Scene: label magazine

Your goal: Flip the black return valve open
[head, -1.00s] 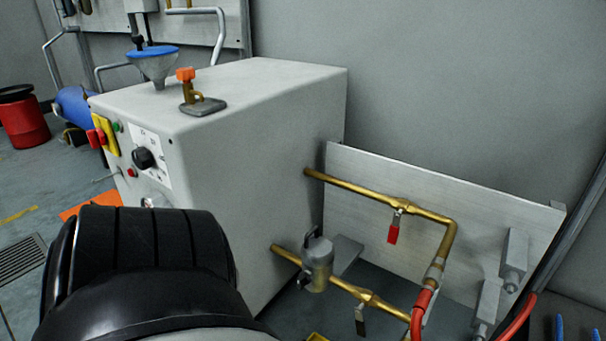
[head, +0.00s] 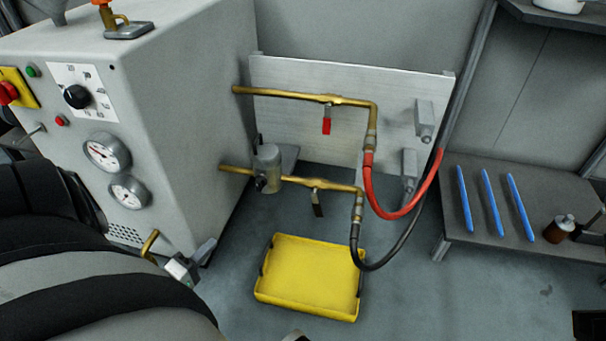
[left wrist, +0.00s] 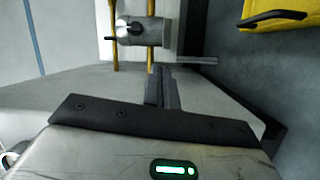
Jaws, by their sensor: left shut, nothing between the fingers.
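The black return valve (head: 318,205) sits on the lower brass pipe (head: 333,186) in the head view. Its dark lever hangs down, crosswise to the pipe. My left gripper (head: 206,248) shows small beyond my black forearm, low beside the grey machine. It is well left of the valve and apart from it. In the left wrist view its dark fingers (left wrist: 163,88) are together and empty. They point toward the grey cylindrical fitting (left wrist: 138,30) on the pipe. I cannot make out the black lever in that view. My right gripper is not in view.
A red-handled valve (head: 326,126) hangs on the upper pipe. A red hose (head: 400,214) and a black hose (head: 385,263) loop down at the right. A yellow tray (head: 310,262) lies on the floor below. The grey machine (head: 190,110) stands left; a low bench (head: 480,225) stands right.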

